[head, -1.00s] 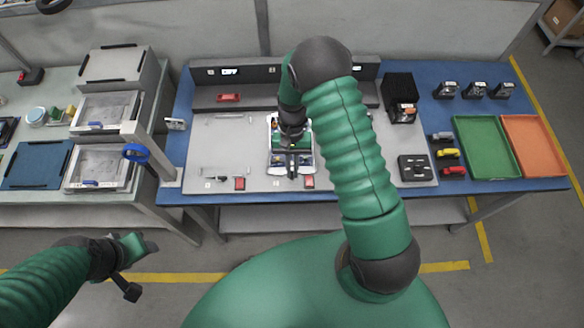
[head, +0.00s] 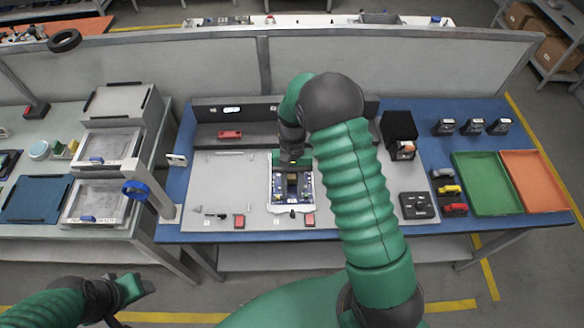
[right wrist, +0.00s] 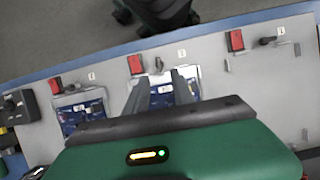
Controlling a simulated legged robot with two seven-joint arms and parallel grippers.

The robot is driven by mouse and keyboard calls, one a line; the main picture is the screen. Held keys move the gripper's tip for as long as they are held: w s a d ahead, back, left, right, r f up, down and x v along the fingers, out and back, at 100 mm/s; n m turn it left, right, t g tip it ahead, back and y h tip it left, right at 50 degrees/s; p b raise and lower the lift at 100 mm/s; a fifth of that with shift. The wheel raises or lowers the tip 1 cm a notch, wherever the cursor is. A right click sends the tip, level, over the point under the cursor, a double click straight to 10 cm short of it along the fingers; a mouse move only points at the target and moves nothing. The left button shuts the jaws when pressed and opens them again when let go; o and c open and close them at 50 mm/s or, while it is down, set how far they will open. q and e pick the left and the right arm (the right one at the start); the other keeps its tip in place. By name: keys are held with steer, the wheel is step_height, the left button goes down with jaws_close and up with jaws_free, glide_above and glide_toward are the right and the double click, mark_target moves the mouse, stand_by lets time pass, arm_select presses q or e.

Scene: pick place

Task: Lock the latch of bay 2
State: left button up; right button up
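The bay 2 latch (head: 292,213) is a small dark lever at the front edge of a white-framed blue circuit board (head: 275,200), left of a red block (head: 310,219). In the right wrist view the latch (right wrist: 159,64) shows just beyond my fingertips, beside the label 2 (right wrist: 181,52); its exact turn is hard to tell. My right gripper (head: 292,188) is over the board. In the right wrist view its two grey fingers (right wrist: 160,80) stand apart with nothing held between them. My left gripper (head: 135,288) hangs low at the left, away from the table; its fingers are unclear.
The bay 1 lever (head: 222,215) lies sideways beside its red block (head: 239,221). In the right wrist view, bay 3 has another board (right wrist: 82,112). Green (head: 485,185) and orange (head: 530,180) trays and a black box (head: 418,205) stand to the right.

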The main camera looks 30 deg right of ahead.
steer(key=v, duration=1)
steer(key=shift+d, duration=0.1)
